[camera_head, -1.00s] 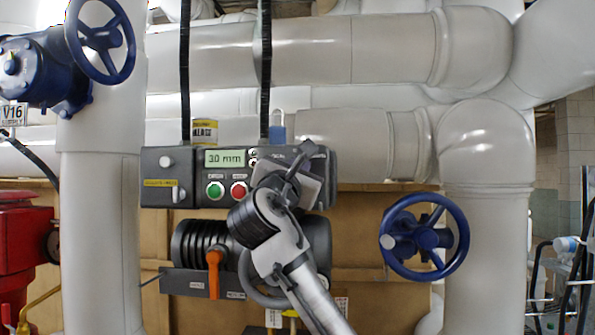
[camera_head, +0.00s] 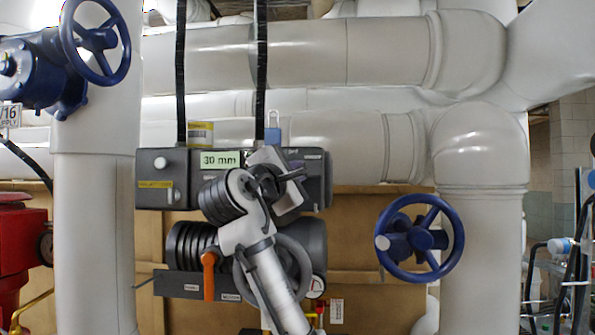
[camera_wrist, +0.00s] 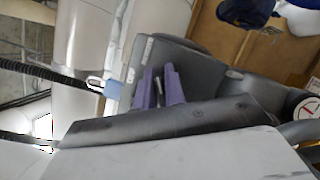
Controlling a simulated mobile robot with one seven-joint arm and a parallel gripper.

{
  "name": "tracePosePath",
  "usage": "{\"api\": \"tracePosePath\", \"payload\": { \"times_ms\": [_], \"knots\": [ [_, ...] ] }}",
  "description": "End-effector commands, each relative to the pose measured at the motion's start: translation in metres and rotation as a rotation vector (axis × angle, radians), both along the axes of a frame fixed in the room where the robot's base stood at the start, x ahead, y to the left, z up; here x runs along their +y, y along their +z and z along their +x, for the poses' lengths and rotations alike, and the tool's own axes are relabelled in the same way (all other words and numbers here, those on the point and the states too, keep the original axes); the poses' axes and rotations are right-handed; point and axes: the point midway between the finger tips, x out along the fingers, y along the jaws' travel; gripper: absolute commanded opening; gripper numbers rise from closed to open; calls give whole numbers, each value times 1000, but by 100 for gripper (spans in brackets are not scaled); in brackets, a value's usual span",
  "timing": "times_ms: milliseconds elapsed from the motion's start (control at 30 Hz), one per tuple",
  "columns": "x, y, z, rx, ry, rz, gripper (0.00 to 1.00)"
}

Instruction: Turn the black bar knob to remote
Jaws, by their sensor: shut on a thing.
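The grey control box (camera_head: 318,180) hangs on the wall, with a lit "30 mm" display (camera_head: 220,160) and a small pale knob at its left end. My gripper (camera_head: 272,172) is in front of the box, right of the display. In the wrist view, its two purple-grey fingers (camera_wrist: 161,90) stand on either side of a narrow dark bar knob (camera_wrist: 158,85) and are shut on it. In the head view the knob is hidden behind my gripper. Its pointing direction and the position labels cannot be read.
A blue handwheel (camera_head: 420,240) stands right of the box, and another (camera_head: 95,40) is at upper left. Below the box is a ribbed dark actuator (camera_head: 185,245) with an orange lever (camera_head: 208,275). A blue padlock-like tag (camera_head: 272,128) hangs above the box. Black cables run upward.

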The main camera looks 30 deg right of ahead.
Motion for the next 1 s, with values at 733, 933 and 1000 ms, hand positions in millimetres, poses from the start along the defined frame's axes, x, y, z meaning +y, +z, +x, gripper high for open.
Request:
{"api": "tracePosePath", "payload": {
  "times_ms": [733, 933, 1000],
  "knots": [
    [1, -2, 2, -2, 3, 11, 33],
    [1, -1, 0, -5, 3, 10, 33],
    [5, -2, -2, -7, 2, 9, 33]
  ]
}}
